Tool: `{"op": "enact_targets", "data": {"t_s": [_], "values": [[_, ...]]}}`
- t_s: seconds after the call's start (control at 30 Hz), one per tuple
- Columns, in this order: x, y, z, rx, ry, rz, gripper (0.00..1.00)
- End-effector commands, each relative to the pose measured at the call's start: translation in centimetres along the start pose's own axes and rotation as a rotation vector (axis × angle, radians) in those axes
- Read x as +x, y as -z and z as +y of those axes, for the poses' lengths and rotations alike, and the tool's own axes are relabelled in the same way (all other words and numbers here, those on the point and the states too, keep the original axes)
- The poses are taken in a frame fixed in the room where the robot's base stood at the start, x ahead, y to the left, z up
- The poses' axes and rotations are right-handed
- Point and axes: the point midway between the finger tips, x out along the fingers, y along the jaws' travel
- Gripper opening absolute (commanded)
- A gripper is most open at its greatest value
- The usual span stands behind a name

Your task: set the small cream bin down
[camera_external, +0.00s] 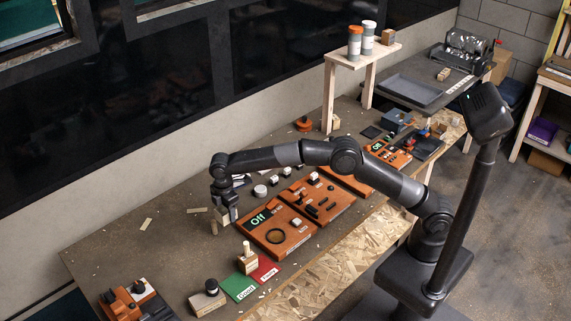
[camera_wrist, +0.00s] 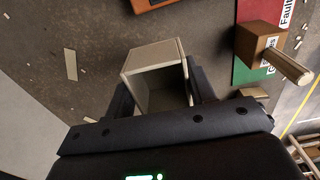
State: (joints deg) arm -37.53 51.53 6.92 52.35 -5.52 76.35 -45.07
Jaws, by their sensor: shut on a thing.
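The small cream bin (camera_wrist: 150,57) is a square, open-topped box with its hollow facing the wrist camera. My gripper (camera_wrist: 160,88) is shut on it, with one dark finger along each side. In the external view, my gripper (camera_external: 221,194) hangs over the left part of the workbench (camera_external: 130,240), left of the orange board with the "Off" display. The bin is small there and partly hidden by the fingers. I cannot tell whether its underside touches the bench.
A wooden block with a peg (camera_external: 247,262) stands by the green card (camera_external: 239,287) and red card (camera_external: 265,270). Loose pale strips lie nearby. The bench's left part is mostly clear.

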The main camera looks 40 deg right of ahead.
Motion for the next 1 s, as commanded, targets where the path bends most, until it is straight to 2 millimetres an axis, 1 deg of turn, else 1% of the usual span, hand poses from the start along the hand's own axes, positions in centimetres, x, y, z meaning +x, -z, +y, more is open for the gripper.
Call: {"op": "enact_targets", "data": {"t_s": [0.07, 0.17, 0.4, 0.6, 0.8, 0.93, 1.0], "values": [[0.1, 0.9, -0.7, -0.023, 0.000, 0.000, 0.29], [0.7, 2.1, -1.3, -0.035, 0.001, -0.001, 0.29], [3.8, 6.8, -2.8, -0.034, 0.001, -0.001, 0.29], [5.9, 10.3, -3.9, -0.034, 0.000, 0.000, 0.29], [6.9, 11.8, -4.3, -0.032, 0.000, 0.001, 0.29], [7.0, 12.1, -4.4, -0.031, 0.000, 0.000, 0.29], [7.4, 12.2, -4.4, -0.031, 0.001, -0.001, 0.29]]}}
